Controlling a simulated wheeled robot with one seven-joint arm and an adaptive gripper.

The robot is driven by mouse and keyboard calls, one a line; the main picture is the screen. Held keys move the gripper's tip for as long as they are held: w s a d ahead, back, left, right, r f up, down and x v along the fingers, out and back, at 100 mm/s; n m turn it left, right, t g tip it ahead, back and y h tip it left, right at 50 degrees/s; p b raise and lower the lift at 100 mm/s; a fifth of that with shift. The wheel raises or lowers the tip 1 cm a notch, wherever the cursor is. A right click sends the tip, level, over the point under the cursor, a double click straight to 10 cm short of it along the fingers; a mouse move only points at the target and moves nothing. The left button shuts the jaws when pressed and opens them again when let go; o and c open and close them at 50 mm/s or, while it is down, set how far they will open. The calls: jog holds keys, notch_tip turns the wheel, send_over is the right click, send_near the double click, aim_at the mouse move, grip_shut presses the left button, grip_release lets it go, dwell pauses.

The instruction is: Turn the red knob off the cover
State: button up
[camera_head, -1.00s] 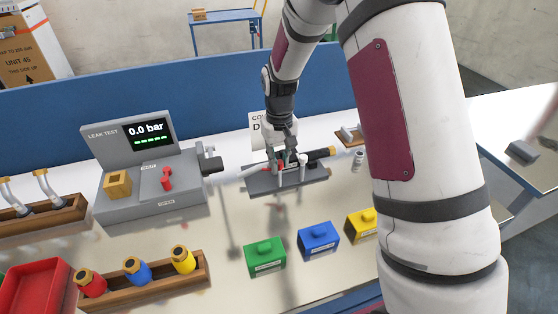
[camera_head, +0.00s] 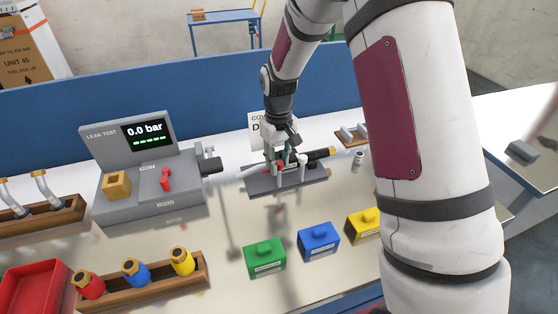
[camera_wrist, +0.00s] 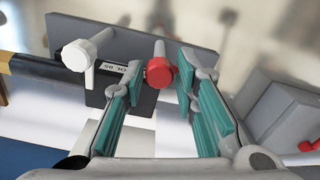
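In the wrist view, the red knob (camera_wrist: 159,72) stands on its stem between the two fingertips of my gripper (camera_wrist: 160,78). The teal-padded fingers are spread, with a narrow gap beside the knob; contact is not clear. Next to it are a white knob (camera_wrist: 77,55) and a dark cover block (camera_wrist: 136,100) with a label, on a grey base plate (camera_wrist: 142,30). In the head view, my gripper (camera_head: 280,152) points down over the grey fixture (camera_head: 262,187). The white knob (camera_head: 302,160) shows there, and the red knob is partly hidden.
The leak tester (camera_head: 130,205) with a red switch stands left of the fixture. Green (camera_head: 265,256), blue (camera_head: 318,240) and yellow (camera_head: 362,223) boxes lie in front. A wooden rack (camera_head: 208,283) holds coloured bottles, and a red tray (camera_head: 30,288) is at the left edge.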

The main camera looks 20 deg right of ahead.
aim_at(279, 162)
jog(key=shift+o, duration=0.2)
notch_tip(279, 162, up, 12)
dwell(0.6)
dwell(0.3)
jog(key=s+r+m+t, duration=0.1)
jog(key=s+r+t, duration=0.2)
jog(key=s+r, duration=0.95)
jog(key=s+m+t, duration=0.1)
jog(key=s+t, duration=0.1)
jog(key=s, duration=1.4)
jog(key=shift+r+m, duration=0.3)
jog(key=shift+m, duration=0.1)
jog(key=shift+w+d, duration=0.1)
